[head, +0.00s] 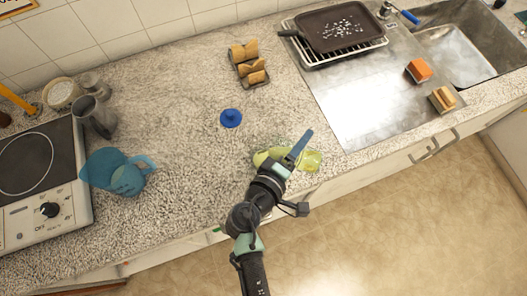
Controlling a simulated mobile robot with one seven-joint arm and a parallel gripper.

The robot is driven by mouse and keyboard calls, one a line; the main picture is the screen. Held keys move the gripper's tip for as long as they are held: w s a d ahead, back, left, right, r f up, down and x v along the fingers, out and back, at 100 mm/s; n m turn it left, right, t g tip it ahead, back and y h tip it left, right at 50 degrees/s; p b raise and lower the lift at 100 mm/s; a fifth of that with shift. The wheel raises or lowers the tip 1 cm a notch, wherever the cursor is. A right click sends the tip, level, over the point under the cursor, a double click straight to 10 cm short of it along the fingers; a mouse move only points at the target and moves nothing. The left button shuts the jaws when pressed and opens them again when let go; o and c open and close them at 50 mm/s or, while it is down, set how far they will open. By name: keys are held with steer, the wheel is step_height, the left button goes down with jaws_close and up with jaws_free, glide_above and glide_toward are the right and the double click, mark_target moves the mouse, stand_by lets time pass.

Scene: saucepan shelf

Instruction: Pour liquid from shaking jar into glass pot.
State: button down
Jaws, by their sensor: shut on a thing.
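The shaking jar (266,157) looks yellow-green and see-through. It shows near the front edge of the counter, on both sides of my gripper (286,164), with a yellow part (312,161) at the right. My gripper is shut on the jar, and my wrist hides its middle. Whether the jar touches the counter is unclear. A long blue piece (300,144) sticks up beside the gripper; I cannot tell what it belongs to. A blue see-through vessel with a handle, apparently the glass pot (103,168), stands at the left, well away from the gripper.
A blue lid-like piece (231,118) and a rack of wooden rolls (250,63) stand mid-counter. A dark pan (340,28) is beside the sink. Counter between pot and gripper is clear.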

mark_target(283, 143)
steer(key=shift+w+a+r+n+t+h+b, duration=0.1)
steer(key=shift+a+r+n+t+h+b, duration=0.15)
steer(key=shift+r+n+h, duration=0.45)
steer(key=shift+w+a+r+n+t+h+b, duration=0.15)
steer(key=shift+a+r+n+h, duration=0.2)
steer(key=shift+r+n, duration=0.5)
stand_by(2.4)
steer(key=shift+w+a+r+n+t+h+b, duration=0.1)
steer(key=shift+a+r+n+t+h+b, duration=0.25)
steer(key=shift+n, duration=0.6)
steer(key=shift+a+r+n+t+h+b, duration=0.15)
steer(key=shift+a+r+n+h, duration=0.3)
steer(key=shift+n, duration=0.45)
stand_by(2.1)
